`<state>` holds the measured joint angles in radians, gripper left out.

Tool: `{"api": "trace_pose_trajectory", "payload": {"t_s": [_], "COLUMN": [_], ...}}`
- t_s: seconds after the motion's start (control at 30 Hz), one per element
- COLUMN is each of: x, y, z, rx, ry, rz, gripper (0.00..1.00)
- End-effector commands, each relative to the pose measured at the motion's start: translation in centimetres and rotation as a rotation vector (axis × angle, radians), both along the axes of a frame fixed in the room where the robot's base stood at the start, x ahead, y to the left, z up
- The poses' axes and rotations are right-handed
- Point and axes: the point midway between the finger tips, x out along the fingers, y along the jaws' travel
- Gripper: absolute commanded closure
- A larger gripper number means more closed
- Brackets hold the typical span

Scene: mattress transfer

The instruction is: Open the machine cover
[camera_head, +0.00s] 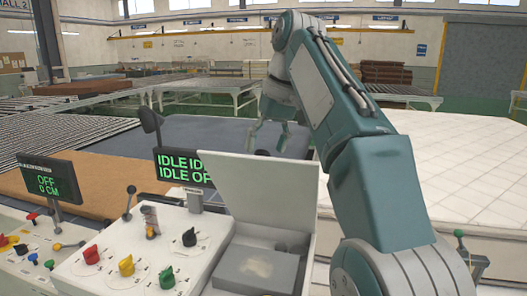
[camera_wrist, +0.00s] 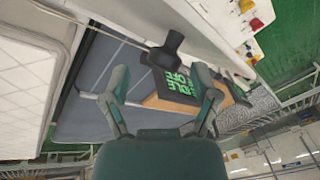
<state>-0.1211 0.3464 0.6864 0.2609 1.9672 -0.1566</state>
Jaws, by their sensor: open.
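The machine cover (camera_head: 265,190) is a flat white panel on the control console. It stands raised and tilted in the head view, with an open compartment (camera_head: 258,262) below it that holds a grey block. My gripper (camera_head: 268,137) is open and empty, above and beyond the cover, apart from it. In the wrist view my gripper (camera_wrist: 158,82) shows two spread fingers with nothing between them that they touch. The display (camera_wrist: 180,86) with green text lies behind the fingers there. I cannot clearly make out the cover in the wrist view.
The console carries a red knob (camera_head: 91,254), a yellow knob (camera_head: 126,265) and a green knob (camera_head: 167,277). A display (camera_head: 183,167) reads IDLE, and another (camera_head: 48,179) reads OFF. A white quilted mattress (camera_head: 470,180) lies at the right. Roller conveyors (camera_head: 60,135) stand at the left.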

Motion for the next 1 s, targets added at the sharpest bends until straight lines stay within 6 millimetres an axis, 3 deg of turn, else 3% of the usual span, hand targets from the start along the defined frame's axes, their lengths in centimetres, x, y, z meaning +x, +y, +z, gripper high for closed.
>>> {"api": "trace_pose_trajectory", "payload": {"t_s": [0.17, 0.37, 0.8, 1.0], "x": [0.0, -0.9, -3.5, -4.3], "y": [-0.1, -2.2, -9.2, -11.1], "z": [0.7, 0.9, 0.8, 0.8], "rx": [-0.002, -0.002, -0.003, -0.002], "ry": [-0.001, 0.0, 0.001, 0.001], "rz": [0.0, -0.003, -0.005, -0.002], "gripper": [0.22, 0.22, 0.22, 0.22]}}
